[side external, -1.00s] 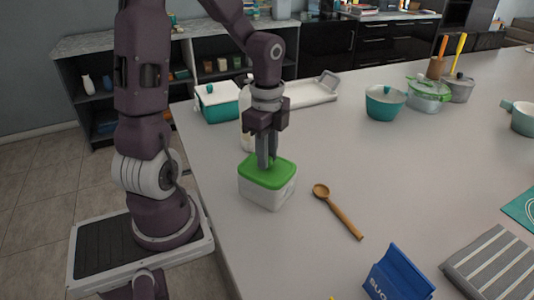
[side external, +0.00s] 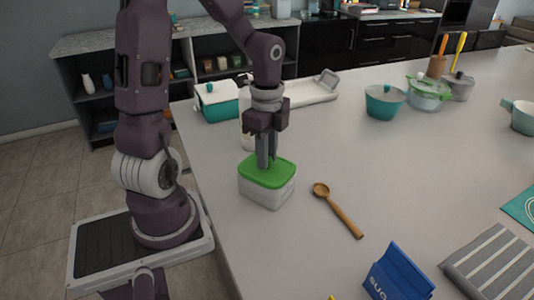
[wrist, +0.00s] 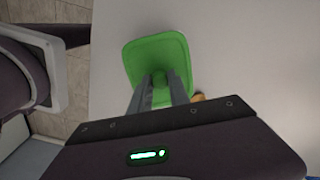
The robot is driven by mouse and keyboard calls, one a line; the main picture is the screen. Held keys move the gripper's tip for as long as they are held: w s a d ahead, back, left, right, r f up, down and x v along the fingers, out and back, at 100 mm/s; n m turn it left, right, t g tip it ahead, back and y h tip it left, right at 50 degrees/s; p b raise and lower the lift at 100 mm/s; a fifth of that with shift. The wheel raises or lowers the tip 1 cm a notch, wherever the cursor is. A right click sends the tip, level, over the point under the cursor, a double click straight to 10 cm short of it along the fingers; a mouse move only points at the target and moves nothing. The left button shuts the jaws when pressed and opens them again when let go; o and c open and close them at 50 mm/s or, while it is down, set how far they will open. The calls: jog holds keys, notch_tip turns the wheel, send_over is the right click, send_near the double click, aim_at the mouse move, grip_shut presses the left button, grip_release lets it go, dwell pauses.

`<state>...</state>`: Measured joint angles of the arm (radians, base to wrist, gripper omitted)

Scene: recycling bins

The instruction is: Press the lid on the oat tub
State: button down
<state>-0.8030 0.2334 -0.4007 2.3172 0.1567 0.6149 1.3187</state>
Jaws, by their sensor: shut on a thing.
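The oat tub (side external: 263,193) is a white box standing on the counter near its left edge. Its green lid (side external: 278,176) sits on top and covers the opening; I cannot tell whether it is fully seated. My gripper (side external: 266,162) points straight down at the lid, its fingers shut on the small knob in the lid's middle. In the wrist view the green lid (wrist: 150,50) shows beyond my gripper (wrist: 161,80), with the green knob between the fingertips. The tub's body is hidden under the lid there.
A wooden spoon (side external: 338,210) lies right of the tub. A blue packet (side external: 398,275) and a striped cloth (side external: 495,265) are at the front right. The counter's middle is clear.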

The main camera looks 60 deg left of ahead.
jog(key=c, duration=1.1)
grip_release()
jog(key=shift+c, duration=0.2)
jog(key=shift+r, duration=0.1)
jog(key=shift+r, duration=2.4)
jog(key=shift+c, duration=0.5)
